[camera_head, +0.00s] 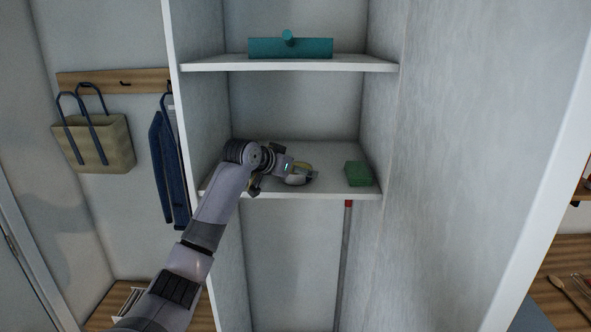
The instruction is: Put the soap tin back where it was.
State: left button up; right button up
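My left arm reaches up from the bottom left into the middle shelf of a tall cabinet. Its gripper (296,172) is over the shelf board (335,186), near the middle. A small pale, yellowish rounded thing (301,178) shows right at the gripper's end; it may be the soap tin, but it is too small and partly covered to be sure. I cannot tell whether the fingers are closed on it or whether it touches the board. My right gripper is not in view.
A green block, like sponges (358,173), sits on the same shelf at the right. A teal object with a knob (290,47) is on the shelf above. A red-topped pole (346,240) stands below. The cabinet's side walls bound the shelf; a bag (97,145) hangs left.

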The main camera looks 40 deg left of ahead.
pick_arm(q)
jog(key=shift+o, duration=0.3)
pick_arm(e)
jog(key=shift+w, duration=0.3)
pick_arm(q)
jog(key=shift+s+r, duration=0.1)
jog(key=b+v, duration=0.6)
jog(key=v, duration=0.6)
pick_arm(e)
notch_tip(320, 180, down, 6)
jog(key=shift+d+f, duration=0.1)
